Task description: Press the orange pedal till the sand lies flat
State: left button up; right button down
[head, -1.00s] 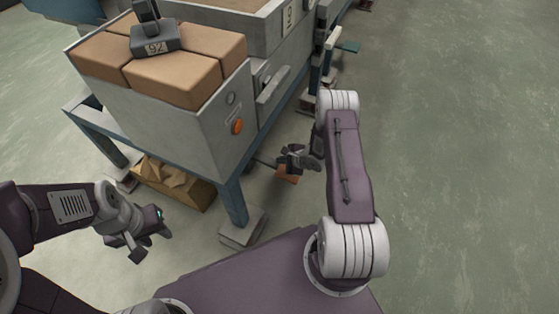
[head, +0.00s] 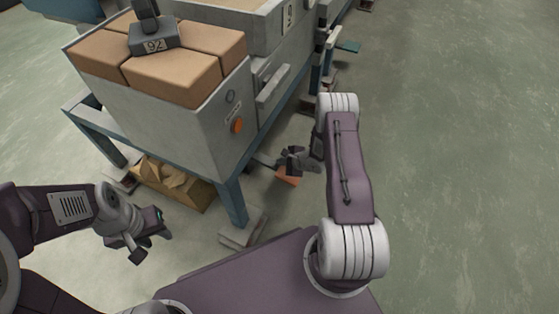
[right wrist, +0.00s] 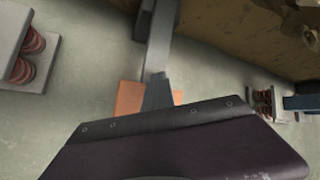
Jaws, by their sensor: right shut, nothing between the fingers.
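The orange pedal (head: 287,177) sits low beside the blue leg of the grey bench, partly hidden by my right gripper (head: 284,160). It also shows in the right wrist view (right wrist: 128,97), partly behind the gripper's grey finger parts. The right gripper is shut and empty, over the pedal; I cannot tell whether it touches. My left gripper (head: 152,246) looks open and empty, out to the left. A tan, sand-like surface (head: 232,4) shows in the grey trough at the top, cut off by the frame, so I cannot tell whether it is flat.
A grey box (head: 180,128) holds several tan blocks with a dark weight (head: 153,37) on them. It has an orange button (head: 237,126). Bench leg and foot (head: 240,232) stand close left; open floor lies right.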

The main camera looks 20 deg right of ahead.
jog(key=shift+s+d+f+b, duration=0.15)
jog(key=shift+f+b, duration=0.2)
jog(key=shift+f, duration=0.35)
dwell(0.5)
notch_tip(320, 180, up, 5)
jog(key=p, duration=0.5)
jog(key=shift+r, duration=0.15)
jog(key=shift+r+p, duration=0.3)
jog(key=shift+p, duration=0.15)
jog(key=shift+r, duration=0.15)
jog(key=r+p, duration=0.4)
jog(key=p, duration=0.1)
jog(key=shift+w+a+r, duration=0.25)
jog(key=shift+r, duration=0.1)
